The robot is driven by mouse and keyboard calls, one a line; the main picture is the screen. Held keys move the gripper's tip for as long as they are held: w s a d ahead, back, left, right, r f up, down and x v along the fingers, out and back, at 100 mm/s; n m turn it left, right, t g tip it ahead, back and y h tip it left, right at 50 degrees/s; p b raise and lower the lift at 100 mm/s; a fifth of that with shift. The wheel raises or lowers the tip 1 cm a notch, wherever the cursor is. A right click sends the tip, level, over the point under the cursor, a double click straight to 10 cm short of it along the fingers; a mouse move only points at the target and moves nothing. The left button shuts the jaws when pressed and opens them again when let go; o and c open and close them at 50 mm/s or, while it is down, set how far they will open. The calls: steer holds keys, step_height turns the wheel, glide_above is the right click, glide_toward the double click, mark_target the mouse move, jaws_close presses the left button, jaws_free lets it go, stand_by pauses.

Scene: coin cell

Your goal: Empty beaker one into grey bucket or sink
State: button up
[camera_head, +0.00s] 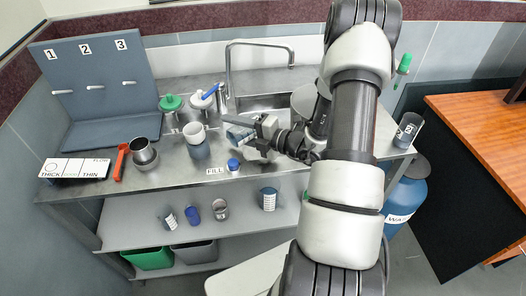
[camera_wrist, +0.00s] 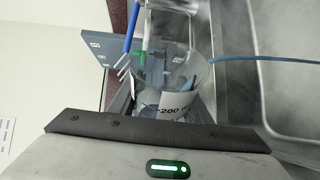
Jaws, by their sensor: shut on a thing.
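My gripper (camera_head: 250,130) is shut on a clear beaker and is over the counter near the front-left edge of the sink (camera_head: 268,103). In the wrist view the beaker (camera_wrist: 182,88) shows beyond the gripper with a "200" label, and it looks tilted. No number one is readable on it, and its contents are unclear.
A tall tap (camera_head: 229,72) rises behind the sink. Several vessels stand on the shelf (camera_head: 130,225) below.

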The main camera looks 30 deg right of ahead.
steer(key=shift+d+r+m, duration=0.1)
steer(key=shift+m, duration=0.2)
stand_by(0.4)
